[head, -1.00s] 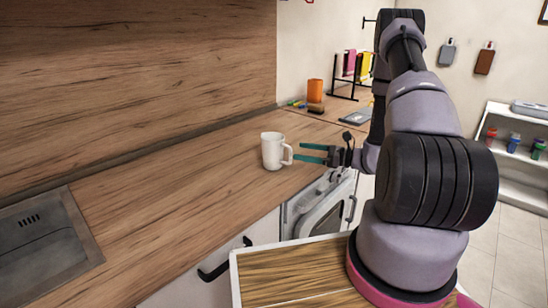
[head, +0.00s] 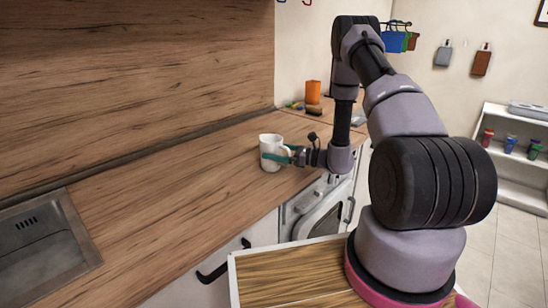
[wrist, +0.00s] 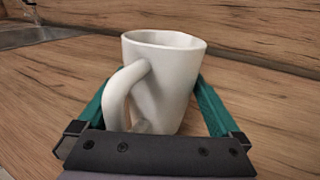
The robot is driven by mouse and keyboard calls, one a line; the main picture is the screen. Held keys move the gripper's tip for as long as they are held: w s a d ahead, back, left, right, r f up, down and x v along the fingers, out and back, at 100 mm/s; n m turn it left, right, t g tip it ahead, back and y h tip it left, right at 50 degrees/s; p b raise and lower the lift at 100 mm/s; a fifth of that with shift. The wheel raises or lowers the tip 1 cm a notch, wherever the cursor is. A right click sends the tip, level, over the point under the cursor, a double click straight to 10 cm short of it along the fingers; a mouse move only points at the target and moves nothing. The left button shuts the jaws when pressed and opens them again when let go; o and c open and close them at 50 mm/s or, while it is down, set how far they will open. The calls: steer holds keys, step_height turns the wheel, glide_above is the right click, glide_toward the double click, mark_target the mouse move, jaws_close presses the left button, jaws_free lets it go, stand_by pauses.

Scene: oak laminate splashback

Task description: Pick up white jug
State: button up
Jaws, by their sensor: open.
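The white jug (head: 270,148) stands upright on the wooden counter, near its front edge in the head view. In the wrist view the jug (wrist: 172,75) fills the middle, with its handle toward the camera and to the left. My gripper (head: 277,157) has teal fingers that reach around the jug at about mid-height. In the wrist view my gripper (wrist: 160,100) is open, with one finger on each side of the jug. The far fingertips are hidden behind the jug, and I cannot tell whether the fingers touch it.
A metal sink (head: 45,245) is set into the counter at the left. An orange cup (head: 313,92) stands at the back of the counter. The wooden splashback (head: 130,80) rises behind. The counter left of the jug is clear.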

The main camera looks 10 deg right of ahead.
steer(key=shift+a, duration=0.1)
steer(key=c, duration=1.5)
